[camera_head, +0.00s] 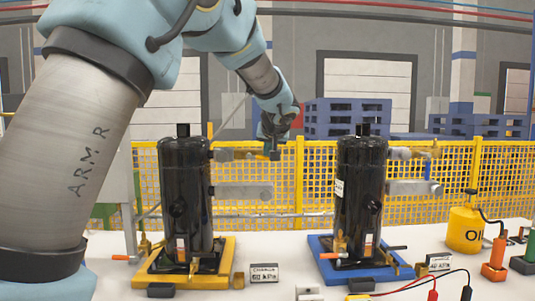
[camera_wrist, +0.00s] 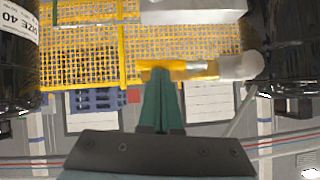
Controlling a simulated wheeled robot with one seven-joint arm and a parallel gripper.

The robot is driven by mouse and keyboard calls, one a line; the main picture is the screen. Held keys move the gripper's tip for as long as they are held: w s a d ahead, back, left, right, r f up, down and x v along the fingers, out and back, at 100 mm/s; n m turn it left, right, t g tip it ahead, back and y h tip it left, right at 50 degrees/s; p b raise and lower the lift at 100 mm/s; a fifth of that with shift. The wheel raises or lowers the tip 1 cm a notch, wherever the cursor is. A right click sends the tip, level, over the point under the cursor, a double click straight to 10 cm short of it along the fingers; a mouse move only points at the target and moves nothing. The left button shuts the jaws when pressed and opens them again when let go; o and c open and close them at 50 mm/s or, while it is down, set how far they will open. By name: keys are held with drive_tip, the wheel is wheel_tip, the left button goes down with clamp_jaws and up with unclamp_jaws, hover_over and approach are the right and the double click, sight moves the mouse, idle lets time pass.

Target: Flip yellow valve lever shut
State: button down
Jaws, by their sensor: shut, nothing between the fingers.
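Two black compressors stand on the table, one on a yellow base (camera_head: 145,277) and one on a blue base (camera_head: 322,262). A yellow valve lever (camera_head: 228,155) extends sideways from the upper pipe of the left compressor (camera_head: 183,205). My gripper (camera_head: 274,153) is shut and empty at the lever's outer end. In the wrist view, which is turned over, its green fingertips (camera_wrist: 161,74) overlap the yellow lever (camera_wrist: 195,69) beside the pale pipe fitting (camera_wrist: 240,66). I cannot tell whether they touch. The right compressor (camera_head: 360,200) has a similar yellow valve (camera_head: 425,152).
Grey lower pipes (camera_head: 245,191) jut out below the valves. A yellow mesh fence (camera_head: 480,180) runs behind the table. Placards (camera_head: 264,274), cables and a yellow oil can (camera_head: 465,230) stand on the table. Open air separates the two compressors.

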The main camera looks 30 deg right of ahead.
drive_tip(key=shift+f, duration=0.2)
wheel_tip(320, 180, down, 8)
drive_tip(key=w+a+m+t+y+b, duration=0.1)
drive_tip(key=m+t+y+b, duration=0.5)
drive_tip(key=b, duration=1.7)
drive_tip(key=a+m+t, duration=0.1)
drive_tip(key=m, duration=0.3)
drive_tip(key=shift+a+y, duration=0.2)
drive_tip(key=shift+y, duration=0.1)
drive_tip(key=shift+w+r+m+b, duration=0.1)
drive_tip(key=shift+r+m+b, duration=0.1)
drive_tip(key=shift+m+b, duration=0.15)
